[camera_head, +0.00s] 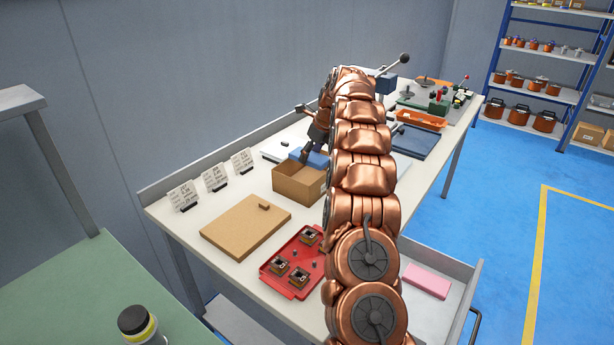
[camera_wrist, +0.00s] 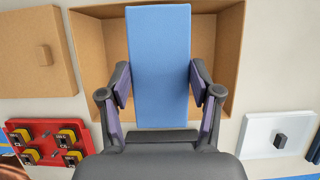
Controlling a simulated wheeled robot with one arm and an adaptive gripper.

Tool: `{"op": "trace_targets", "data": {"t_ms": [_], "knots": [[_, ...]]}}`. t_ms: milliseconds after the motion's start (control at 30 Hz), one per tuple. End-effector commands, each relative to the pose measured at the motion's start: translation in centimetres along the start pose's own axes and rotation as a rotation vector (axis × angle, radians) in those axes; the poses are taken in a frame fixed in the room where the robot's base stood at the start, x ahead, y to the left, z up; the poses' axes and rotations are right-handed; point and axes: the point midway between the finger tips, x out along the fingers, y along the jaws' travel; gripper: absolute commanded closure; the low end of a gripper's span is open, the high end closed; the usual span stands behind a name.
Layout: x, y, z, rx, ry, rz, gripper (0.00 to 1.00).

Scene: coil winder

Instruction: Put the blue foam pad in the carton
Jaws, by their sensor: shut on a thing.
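The blue foam pad (camera_wrist: 159,65) is held between the two fingers of my gripper (camera_wrist: 160,88) in the wrist view. A blue patch of the pad (camera_head: 318,160) shows there, partly hidden by the gripper and arm. I cannot tell whether the pad's lower end is below the carton's rim.
A brown board (camera_head: 240,230) lies left of the carton. A red tray (camera_head: 284,282) with several small parts lies in front. Label cards (camera_head: 215,178) stand along the back. A pink pad (camera_head: 427,281) lies in an open drawer. My arm hides part of the bench.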

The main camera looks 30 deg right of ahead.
Motion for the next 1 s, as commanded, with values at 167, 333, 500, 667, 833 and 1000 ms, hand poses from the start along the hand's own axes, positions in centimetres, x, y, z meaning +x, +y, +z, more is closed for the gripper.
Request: {"op": "trace_targets", "data": {"t_ms": [167, 333, 500, 667, 833, 1000], "knots": [[2.4, 0.3, -0.9, -0.002, 0.004, 0.006, 0.47], [4.1, 0.3, -1.6, -0.001, 0.004, 0.007, 0.47], [5.2, 0.3, -2.0, -0.003, 0.002, 0.004, 0.47], [7.3, 0.3, -2.9, -0.002, 0.005, 0.007, 0.47], [8.2, 0.3, -3.3, -0.003, 0.003, 0.005, 0.47], [8.2, 0.3, -3.3, -0.003, 0.002, 0.004, 0.47]]}}
